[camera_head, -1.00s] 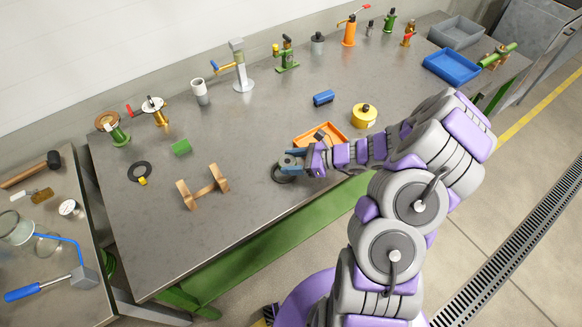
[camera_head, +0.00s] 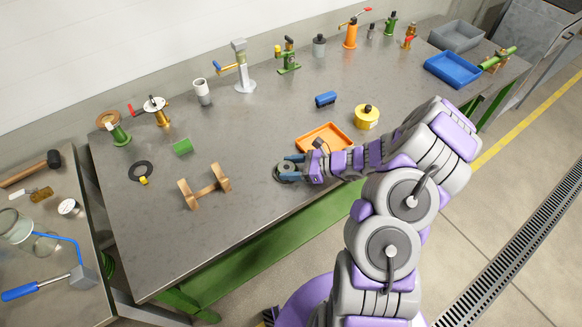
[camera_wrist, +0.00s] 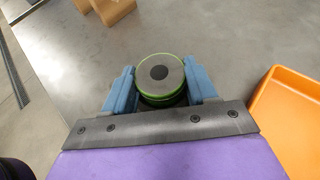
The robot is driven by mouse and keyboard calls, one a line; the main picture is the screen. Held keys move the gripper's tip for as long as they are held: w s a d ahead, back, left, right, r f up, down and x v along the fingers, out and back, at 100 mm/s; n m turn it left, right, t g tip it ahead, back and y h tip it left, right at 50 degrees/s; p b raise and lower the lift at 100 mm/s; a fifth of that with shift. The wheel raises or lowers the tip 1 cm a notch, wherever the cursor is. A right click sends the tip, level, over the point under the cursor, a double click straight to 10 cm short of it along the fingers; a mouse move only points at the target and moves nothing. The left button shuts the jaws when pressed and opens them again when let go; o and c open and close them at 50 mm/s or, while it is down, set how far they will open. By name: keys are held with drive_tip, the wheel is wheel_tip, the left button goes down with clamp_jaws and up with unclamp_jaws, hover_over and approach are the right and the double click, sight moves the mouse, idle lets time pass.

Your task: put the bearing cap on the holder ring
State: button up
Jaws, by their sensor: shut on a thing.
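The bearing cap (camera_wrist: 162,72) is a round grey disc with a green rim and a dark centre. My gripper (camera_wrist: 161,84) is shut on it, with one blue finger on each side. In the head view my gripper (camera_head: 287,169) is low over the near edge of the table. The cap appears level and at or just above the ring. The fingers and cap hide most of the ring, so I cannot tell if they touch.
An orange tray (camera_head: 337,133) is close to the right of my gripper. A wooden cradle (camera_head: 204,187) stands to the left.

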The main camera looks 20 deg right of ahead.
drive_tip(key=o, duration=1.4)
drive_tip(key=shift+s+f, duration=0.3)
drive_tip(key=shift+f, duration=0.5)
drive_tip(key=shift+o, duration=0.6)
drive_tip(key=shift+r, duration=0.45)
drive_tip(key=p+v, duration=0.1)
drive_tip(key=v, duration=0.3)
drive_tip(key=p+v, duration=0.1)
drive_tip(key=v, duration=0.3)
drive_tip(key=w+p+v, duration=0.1)
drive_tip(key=v, duration=0.3)
drive_tip(key=shift+d+r, duration=0.1)
drive_tip(key=shift+r, duration=0.25)
drive_tip(key=s+a+r+n+g+h, duration=0.3)
drive_tip(key=s+a+r+n+g, duration=0.6)
drive_tip(key=a+r+n, duration=0.5)
drive_tip(key=shift+s+d+r+n+t+h, duration=0.15)
drive_tip(key=shift+s+d+r+n+h, duration=0.25)
drive_tip(key=shift+s+r+n+h, duration=2.05)
drive_tip(key=shift+s+d+r+n+t+h, duration=0.3)
drive_tip(key=shift+s+n+h, duration=0.35)
drive_tip(key=shift+s, duration=3.8)
drive_tip(key=shift+s+d+r+n+t+h, duration=0.1)
drive_tip(key=shift+s+d+r+n+h, duration=0.35)
drive_tip(key=shift+s+r+n+h, duration=1.95)
